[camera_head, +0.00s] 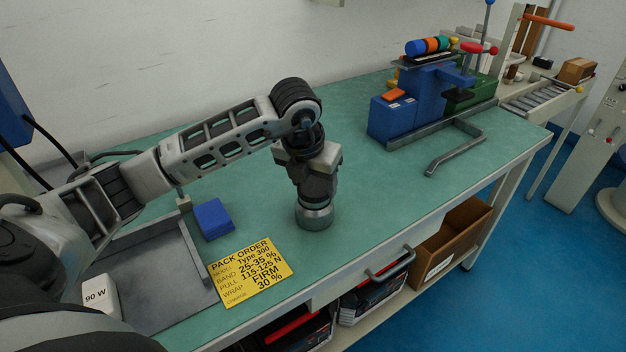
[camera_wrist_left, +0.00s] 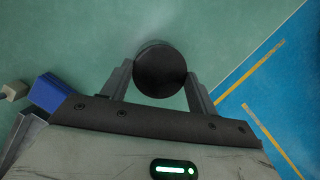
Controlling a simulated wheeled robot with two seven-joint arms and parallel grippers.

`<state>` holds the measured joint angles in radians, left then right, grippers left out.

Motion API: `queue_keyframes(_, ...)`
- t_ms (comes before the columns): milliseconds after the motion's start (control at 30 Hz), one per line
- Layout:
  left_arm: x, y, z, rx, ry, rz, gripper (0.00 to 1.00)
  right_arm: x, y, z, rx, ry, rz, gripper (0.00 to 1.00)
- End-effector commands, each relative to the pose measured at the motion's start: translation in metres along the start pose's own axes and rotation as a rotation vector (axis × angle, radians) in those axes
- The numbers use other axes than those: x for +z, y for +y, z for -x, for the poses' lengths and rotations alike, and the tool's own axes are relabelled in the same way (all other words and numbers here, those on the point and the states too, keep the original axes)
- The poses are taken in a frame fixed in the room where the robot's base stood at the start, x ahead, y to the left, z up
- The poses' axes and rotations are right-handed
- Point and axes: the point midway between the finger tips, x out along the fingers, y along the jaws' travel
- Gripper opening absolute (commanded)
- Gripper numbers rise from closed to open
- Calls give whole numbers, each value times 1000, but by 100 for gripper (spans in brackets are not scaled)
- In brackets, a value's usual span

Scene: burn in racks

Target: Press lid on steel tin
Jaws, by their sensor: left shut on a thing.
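The steel tin (camera_head: 316,217) stands upright on the green bench top, directly under my left gripper. My left gripper (camera_head: 314,197) points straight down over it. In the left wrist view a dark round lid (camera_wrist_left: 160,72) sits between the two fingers of my left gripper (camera_wrist_left: 159,80), which are shut on it. A thin rim of the tin (camera_wrist_left: 152,43) shows behind the lid. The gripper hides the tin's top in the head view, so whether the lid is fully seated cannot be told. My right gripper is not in view.
A yellow pack order card (camera_head: 250,272) and a blue block (camera_head: 213,219) lie left of the tin. A grey tray (camera_head: 150,262) and a white 90 W block (camera_head: 99,296) are farther left. A blue fixture (camera_head: 408,112) stands at the back right. The bench around the tin is clear.

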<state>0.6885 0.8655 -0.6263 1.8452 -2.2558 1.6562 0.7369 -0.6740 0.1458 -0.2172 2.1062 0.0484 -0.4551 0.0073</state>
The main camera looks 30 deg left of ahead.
Motion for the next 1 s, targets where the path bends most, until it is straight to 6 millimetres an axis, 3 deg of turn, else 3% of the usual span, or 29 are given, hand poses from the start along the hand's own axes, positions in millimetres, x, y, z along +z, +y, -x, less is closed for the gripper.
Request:
queue_keyframes(267,0,0,0,0,0,0,39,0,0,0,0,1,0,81)
queue_keyframes(300,0,0,0,0,0,0,65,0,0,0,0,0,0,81)
queue_keyframes(367,0,0,0,0,0,0,82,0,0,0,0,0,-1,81)
queue_keyframes(400,0,0,0,0,0,0,85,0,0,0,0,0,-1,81)
queue_keyframes(567,0,0,0,0,0,0,85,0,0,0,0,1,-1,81)
queue_keyframes(633,0,0,0,0,0,0,99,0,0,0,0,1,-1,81)
queue_keyframes(667,0,0,0,0,0,0,100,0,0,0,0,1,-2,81)
queue_keyframes(1000,1,0,4,0,0,0,100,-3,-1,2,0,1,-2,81)
